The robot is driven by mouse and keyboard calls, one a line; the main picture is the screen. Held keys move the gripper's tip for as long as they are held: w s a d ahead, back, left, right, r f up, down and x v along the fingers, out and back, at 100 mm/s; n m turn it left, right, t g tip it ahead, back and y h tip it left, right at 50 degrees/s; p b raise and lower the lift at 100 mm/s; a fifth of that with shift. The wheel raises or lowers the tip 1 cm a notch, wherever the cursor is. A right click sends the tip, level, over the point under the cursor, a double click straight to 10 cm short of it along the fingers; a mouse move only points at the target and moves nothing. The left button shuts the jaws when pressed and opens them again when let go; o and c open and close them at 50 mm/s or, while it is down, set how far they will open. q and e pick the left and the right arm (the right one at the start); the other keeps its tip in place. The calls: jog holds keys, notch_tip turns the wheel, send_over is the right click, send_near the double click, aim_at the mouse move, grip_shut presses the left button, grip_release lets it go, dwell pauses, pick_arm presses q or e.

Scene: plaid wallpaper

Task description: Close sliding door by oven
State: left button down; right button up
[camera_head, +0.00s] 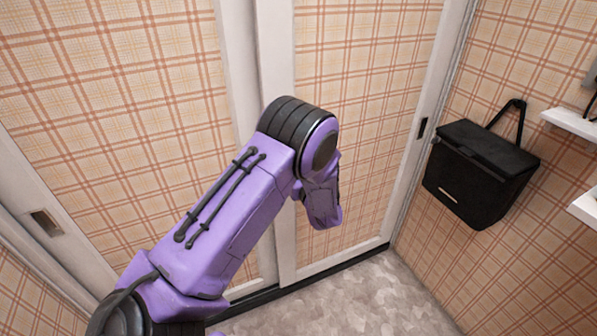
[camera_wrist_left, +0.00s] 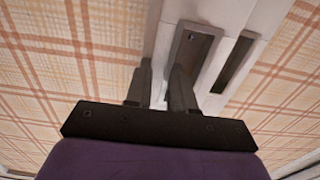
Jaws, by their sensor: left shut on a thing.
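Two sliding doors with plaid panels and white frames fill the back wall in the head view. The left door (camera_head: 120,70) has a recessed handle (camera_head: 45,222) near its outer edge. The right door (camera_head: 375,90) has a dark handle slot (camera_head: 422,128) on its right stile. My purple left arm reaches across the doors, and its wrist hides the fingers there. In the left wrist view my left gripper (camera_wrist_left: 158,92) is shut on part of a white door stile (camera_wrist_left: 172,14), one finger at a recessed handle (camera_wrist_left: 190,50). My right gripper is out of view. No oven shows.
A black bag-like box (camera_head: 483,172) hangs on the plaid right wall, near the right door. White shelves (camera_head: 575,124) stick out at the right edge. The grey floor (camera_head: 370,295) in front of the doors is clear. A dark track runs along their foot.

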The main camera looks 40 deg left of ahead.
pick_arm(q)
jog(key=shift+w+r, duration=0.15)
jog(key=shift+w, duration=0.05)
jog(key=c, duration=1.4)
grip_release()
jog(key=o, duration=0.4)
jog(key=shift+w+d, duration=0.1)
jog(key=shift+w, duration=0.05)
jog(key=shift+o, duration=0.2)
jog(key=v, duration=1)
jog(key=shift+d, duration=0.2)
